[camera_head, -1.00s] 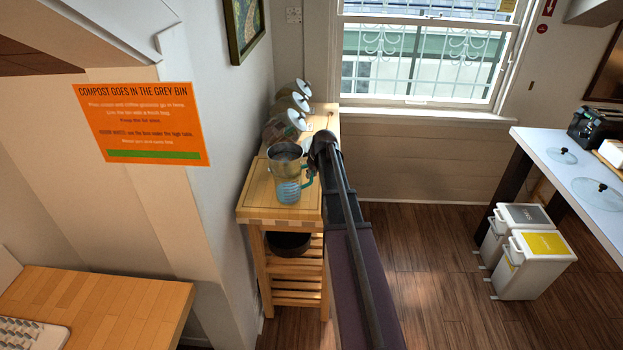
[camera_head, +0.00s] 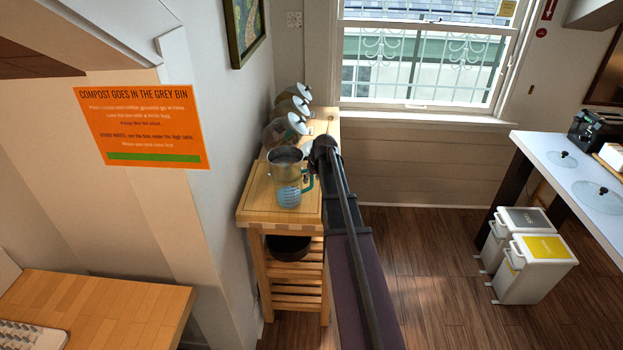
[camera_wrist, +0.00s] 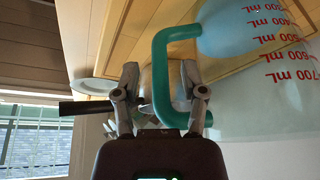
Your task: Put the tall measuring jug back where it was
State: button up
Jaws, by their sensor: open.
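The tall measuring jug (camera_head: 289,195) stands on the wooden cart near its front edge. It is clear, with blue in its lower part and a teal handle on its right side. In the wrist view the jug (camera_wrist: 265,75) fills the upper right, with red mL marks. My gripper (camera_wrist: 160,88) is open, with one finger on each side of the teal handle (camera_wrist: 158,60). I cannot tell whether either finger touches it. In the head view my arm hides the gripper's fingers.
Several glass vessels with pale lids (camera_head: 285,128) stand behind the jug on the wooden cart (camera_head: 256,200). A dark bowl (camera_head: 289,247) sits on its lower shelf. A wall is close on the left; open floor (camera_head: 420,265) lies to the right.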

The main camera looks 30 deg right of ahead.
jog(key=shift+r, duration=0.15)
jog(key=p+v, duration=1.1)
jog(key=v, duration=0.1)
dwell(0.5)
dwell(0.6)
jog(key=s+a+g, duration=0.1)
jog(key=s+a, duration=0.5)
jog(key=a, duration=0.4)
jog(key=s+a+f+g, duration=0.1)
jog(key=s+a+g, duration=0.1)
jog(key=s+a, duration=0.5)
jog(key=s+a+g, duration=0.1)
jog(key=s+a, duration=0.5)
jog(key=a, duration=0.8)
jog(key=shift+s+a+f+n+g, duration=0.15)
jog(key=shift+a+f+n+g, duration=0.15)
jog(key=shift+a, duration=0.1)
